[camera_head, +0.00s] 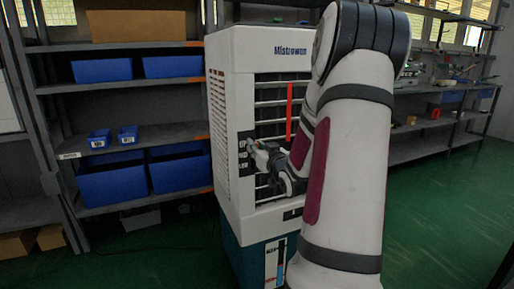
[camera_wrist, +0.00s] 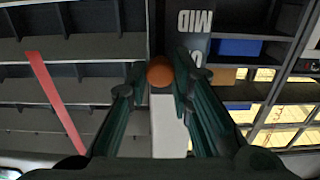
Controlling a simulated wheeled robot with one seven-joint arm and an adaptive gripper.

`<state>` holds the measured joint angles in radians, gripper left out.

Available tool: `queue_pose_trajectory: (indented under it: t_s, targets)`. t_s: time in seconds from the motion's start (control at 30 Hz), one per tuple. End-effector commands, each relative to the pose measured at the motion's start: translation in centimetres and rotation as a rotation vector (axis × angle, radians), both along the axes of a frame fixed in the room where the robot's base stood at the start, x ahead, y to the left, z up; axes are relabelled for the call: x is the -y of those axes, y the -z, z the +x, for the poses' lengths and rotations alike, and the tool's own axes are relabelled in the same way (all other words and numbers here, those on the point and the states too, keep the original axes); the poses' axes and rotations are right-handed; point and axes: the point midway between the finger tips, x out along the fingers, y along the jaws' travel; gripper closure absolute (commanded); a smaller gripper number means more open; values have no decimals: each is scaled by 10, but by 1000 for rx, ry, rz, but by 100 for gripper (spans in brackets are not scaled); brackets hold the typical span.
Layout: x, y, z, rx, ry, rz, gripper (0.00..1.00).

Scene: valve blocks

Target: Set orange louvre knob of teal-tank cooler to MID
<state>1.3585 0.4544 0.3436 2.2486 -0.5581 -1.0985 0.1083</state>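The cooler (camera_head: 232,130) is a tall white cabinet with a teal tank (camera_head: 247,262) at its base and dark louvres in front. My gripper (camera_head: 256,150) reaches to the dark control strip (camera_head: 243,147) at the left of its front. In the wrist view the round orange knob (camera_wrist: 160,72) sits between the fingertips of my gripper (camera_wrist: 160,76), which appear closed against both its sides. A MID label (camera_wrist: 195,21) reads inverted just above and right of the knob. Another marking beside the right finger is partly hidden. The knob is hidden in the head view.
A red strip (camera_head: 289,112) hangs over the louvres; it also shows in the wrist view (camera_wrist: 55,100). Shelving with blue bins (camera_head: 112,180) stands close at the left. A workbench (camera_head: 420,148) is behind my arm at the right. Green floor is open at the right.

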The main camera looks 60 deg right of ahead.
Motion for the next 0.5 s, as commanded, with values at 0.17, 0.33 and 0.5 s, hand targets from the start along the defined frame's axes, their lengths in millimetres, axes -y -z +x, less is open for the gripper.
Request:
queue_pose_trajectory:
  t_s: [0.17,0.33,0.5]
  targets:
    - [0,0,0,0,-1,0,100]
    - [0,4,0,0,-1,0,100]
    - [-1,22,1,-1,-1,1,100]
